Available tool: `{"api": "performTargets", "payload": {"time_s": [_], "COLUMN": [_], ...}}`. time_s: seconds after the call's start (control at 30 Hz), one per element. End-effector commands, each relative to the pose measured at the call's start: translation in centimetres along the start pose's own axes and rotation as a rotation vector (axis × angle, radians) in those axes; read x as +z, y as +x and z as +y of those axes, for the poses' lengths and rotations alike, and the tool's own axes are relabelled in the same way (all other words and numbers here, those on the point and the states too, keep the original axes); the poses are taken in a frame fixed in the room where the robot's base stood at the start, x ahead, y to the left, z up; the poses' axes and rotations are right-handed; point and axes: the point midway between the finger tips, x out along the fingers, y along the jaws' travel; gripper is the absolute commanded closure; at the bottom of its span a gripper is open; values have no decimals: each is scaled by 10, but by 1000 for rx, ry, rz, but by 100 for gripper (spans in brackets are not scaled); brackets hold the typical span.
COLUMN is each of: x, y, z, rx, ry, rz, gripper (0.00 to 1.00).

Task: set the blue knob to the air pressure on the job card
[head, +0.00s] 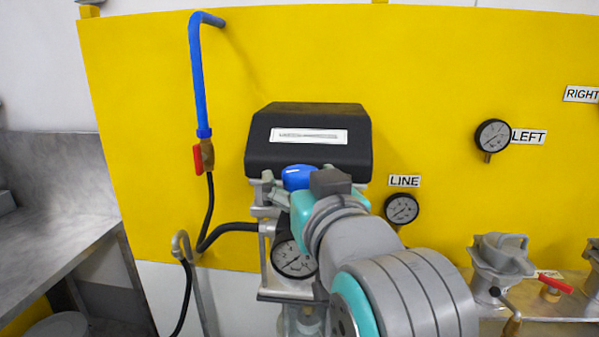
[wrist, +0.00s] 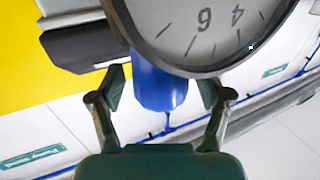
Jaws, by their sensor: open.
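The blue knob (head: 299,177) sits on top of the regulator, just below a black hood. It also shows in the wrist view (wrist: 158,88), between the two fingers of my gripper (wrist: 160,95). The fingers are open, with a gap visible on each side of the knob. In the head view my gripper (head: 296,190) is at the knob, partly hidden by my wrist. The regulator's round gauge (head: 293,262) is below the knob, partly covered by my arm. The gauge is cut off in the wrist view (wrist: 205,25); 4 and 6 show, but no clear needle. I see no readable job card.
The black hood (head: 308,140) bears a label too small to read. A blue pipe (head: 198,80) with a red-handled valve (head: 198,158) is at left. The LINE gauge (head: 402,209) and LEFT gauge (head: 492,136) are at right. A grey bench (head: 50,200) stands at far left.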

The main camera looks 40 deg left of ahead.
Motion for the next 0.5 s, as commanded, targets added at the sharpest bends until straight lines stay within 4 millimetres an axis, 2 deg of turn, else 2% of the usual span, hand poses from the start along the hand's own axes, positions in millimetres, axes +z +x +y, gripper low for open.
{"api": "performTargets", "payload": {"time_s": [0.17,0.2,0.43,0.5], "x": [0,0,0,0], "y": [0,0,0,0], "z": [0,0,0,0], "rx": [0,0,0,0], "ry": [0,0,0,0], "rz": [0,0,0,0], "gripper": [23,25,83,83]}}
